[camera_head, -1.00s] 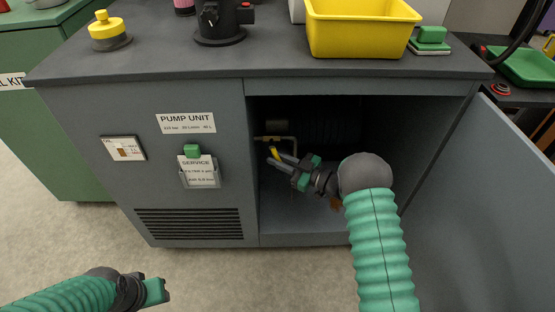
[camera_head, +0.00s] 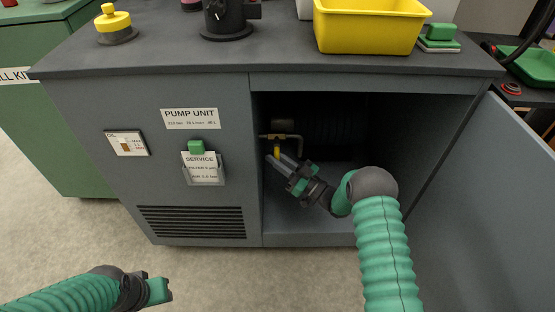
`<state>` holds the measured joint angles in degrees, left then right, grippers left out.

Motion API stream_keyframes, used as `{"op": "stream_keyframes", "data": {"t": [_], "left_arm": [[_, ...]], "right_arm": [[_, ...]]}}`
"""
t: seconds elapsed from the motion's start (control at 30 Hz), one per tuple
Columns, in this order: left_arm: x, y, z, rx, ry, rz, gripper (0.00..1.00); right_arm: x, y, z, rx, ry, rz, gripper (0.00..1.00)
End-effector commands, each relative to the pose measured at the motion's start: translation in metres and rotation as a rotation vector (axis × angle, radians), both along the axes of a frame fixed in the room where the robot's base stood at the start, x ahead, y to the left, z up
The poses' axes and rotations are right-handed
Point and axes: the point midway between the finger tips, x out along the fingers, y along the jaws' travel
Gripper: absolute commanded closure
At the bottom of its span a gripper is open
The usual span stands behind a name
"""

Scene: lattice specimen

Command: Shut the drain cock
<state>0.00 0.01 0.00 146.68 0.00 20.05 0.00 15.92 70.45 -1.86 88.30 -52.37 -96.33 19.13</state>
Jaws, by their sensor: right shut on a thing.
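The drain cock (camera_head: 281,137) is a brass pipe fitting inside the open cabinet, near its left wall. Its yellow lever (camera_head: 277,152) hangs about straight down below the pipe. My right gripper (camera_head: 277,162) reaches in from the right and is shut on the yellow lever; the fingers cover its lower end. My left gripper (camera_head: 165,291) is low at the left, over the floor in front of the cabinet and away from the cock. Its fingers are seen too poorly to tell whether they are open.
The pump unit cabinet (camera_head: 200,95) has its door (camera_head: 480,210) swung open to the right of my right arm. A yellow bin (camera_head: 368,32) stands on top. A service tag holder (camera_head: 203,168) and a vent grille (camera_head: 190,222) are on the front panel. The floor in front is clear.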

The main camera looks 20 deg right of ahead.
Motion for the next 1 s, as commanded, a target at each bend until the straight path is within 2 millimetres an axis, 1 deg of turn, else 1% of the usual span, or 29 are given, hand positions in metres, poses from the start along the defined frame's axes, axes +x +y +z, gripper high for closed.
{"op": "stream_keyframes", "data": {"t": [0.03, 0.07, 0.2, 0.5, 0.57, 0.63, 0.77, 1.0], "left_arm": [[0.0, 0.0, 0.0, 0.0, 0.0, 0.0, 0.64], [0.0, 0.0, 0.0, 0.0, 0.0, 0.0, 0.64], [0.0, 0.0, 0.0, 0.0, 0.0, 0.0, 0.64], [0.0, 0.0, 0.001, 0.0, 0.0, 0.0, 0.64], [0.0, 0.0, 0.004, 0.0, 0.0, 0.0, 0.64], [0.0, 0.0, 0.01, 0.0, 0.0, 0.0, 0.64], [0.0, 0.0, 0.025, 0.0, 0.0, 0.0, 0.64], [0.0, 0.0, 0.051, 0.0, 0.0, 0.0, 0.64]], "right_arm": [[0.0, 0.0, -0.001, 0.0, 0.004, 0.0, 1.0], [0.0, 0.0, -0.001, 0.0, 0.004, 0.0, 0.81], [0.0, 0.0, -0.001, 0.0, 0.004, 0.0, 0.63], [-0.001, -0.001, 0.0, -0.001, 0.003, 0.0, 0.63], [-0.003, -0.004, -0.001, -0.002, 0.004, -0.001, 0.63], [-0.01, -0.01, -0.002, 0.0, 0.005, -0.002, 0.63], [-0.033, -0.03, -0.01, 0.0, 0.008, -0.004, 0.63], [-0.086, -0.073, -0.032, 0.001, 0.009, -0.004, 0.63]]}}
